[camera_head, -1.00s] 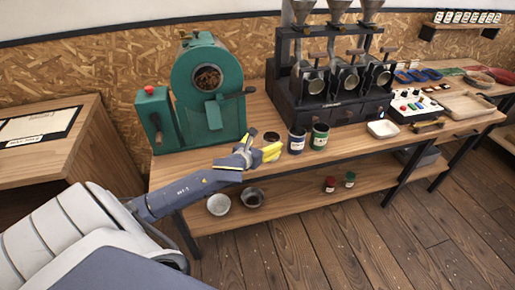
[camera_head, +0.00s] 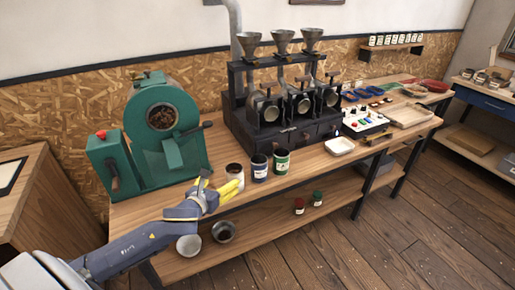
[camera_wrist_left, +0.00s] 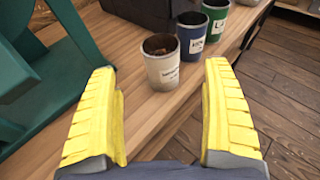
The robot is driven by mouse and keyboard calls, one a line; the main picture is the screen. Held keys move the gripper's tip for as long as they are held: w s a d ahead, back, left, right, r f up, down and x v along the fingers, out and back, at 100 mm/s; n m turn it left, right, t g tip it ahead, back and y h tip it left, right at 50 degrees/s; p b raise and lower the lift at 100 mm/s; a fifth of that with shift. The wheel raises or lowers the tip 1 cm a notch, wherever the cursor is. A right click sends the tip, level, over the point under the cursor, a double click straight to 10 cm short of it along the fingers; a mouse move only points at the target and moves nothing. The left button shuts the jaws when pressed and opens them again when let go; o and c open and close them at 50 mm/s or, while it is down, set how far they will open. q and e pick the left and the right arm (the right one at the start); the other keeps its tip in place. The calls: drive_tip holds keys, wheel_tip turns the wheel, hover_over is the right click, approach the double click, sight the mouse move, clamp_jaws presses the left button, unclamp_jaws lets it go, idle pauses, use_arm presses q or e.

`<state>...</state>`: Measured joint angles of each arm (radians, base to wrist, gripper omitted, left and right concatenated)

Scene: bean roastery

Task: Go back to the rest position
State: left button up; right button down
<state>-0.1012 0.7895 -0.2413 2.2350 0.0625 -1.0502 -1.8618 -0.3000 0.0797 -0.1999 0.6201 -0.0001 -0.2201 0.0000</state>
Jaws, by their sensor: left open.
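My left gripper (camera_head: 217,192) is in front of the bench's front edge, low at the left of the head view. In the left wrist view its yellow fingers (camera_wrist_left: 163,115) are wide apart with nothing between them. A white labelled can (camera_wrist_left: 162,62) with dark contents stands on the bench just beyond the fingertips, apart from them; it also shows in the head view (camera_head: 235,172). A dark blue can (camera_head: 259,168) and a green can (camera_head: 281,161) stand to its right. My right gripper does not show.
A green roaster (camera_head: 165,140) stands at the bench's left. A black machine with funnels (camera_head: 283,110) stands at the back. A white dish (camera_head: 340,146) and a button panel (camera_head: 364,123) are to the right. Bowls and small jars sit on the lower shelf (camera_head: 270,225). The floor (camera_head: 400,215) in front is clear.

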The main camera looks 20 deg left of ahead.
use_arm(q)
drive_tip(key=s+d+f+n+g+y, duration=0.1)
drive_tip(key=s+d+f+n+g, duration=0.15)
drive_tip(key=s+f+n, duration=0.45)
drive_tip(key=s+d+f+n+g+y, duration=0.1)
drive_tip(key=s+d+f+n+g, duration=0.15)
drive_tip(key=s+n, duration=0.8)
drive_tip(key=s+d+f+n+g+y, duration=0.1)
drive_tip(key=s+d+f+n+g, duration=0.15)
drive_tip(key=s+f+n, duration=0.45)
drive_tip(key=s+d+f+n+g+h, duration=0.1)
drive_tip(key=s+d+f, duration=0.1)
drive_tip(key=f, duration=0.8)
drive_tip(key=s+d+f+n+g+h, duration=0.1)
drive_tip(key=d+f, duration=0.1)
drive_tip(key=f, duration=0.8)
drive_tip(key=s+d+f+n+g+h, duration=0.1)
drive_tip(key=s+d+f+n, duration=0.1)
drive_tip(key=f, duration=0.9)
drive_tip(key=s+f+n+g+h, duration=0.1)
drive_tip(key=s+f+n+g, duration=0.1)
drive_tip(key=s+f, duration=1.6)
drive_tip(key=shift+s+f+g+h, duration=0.15)
drive_tip(key=shift+s+g+h, duration=0.2)
drive_tip(key=shift+s, duration=0.6)
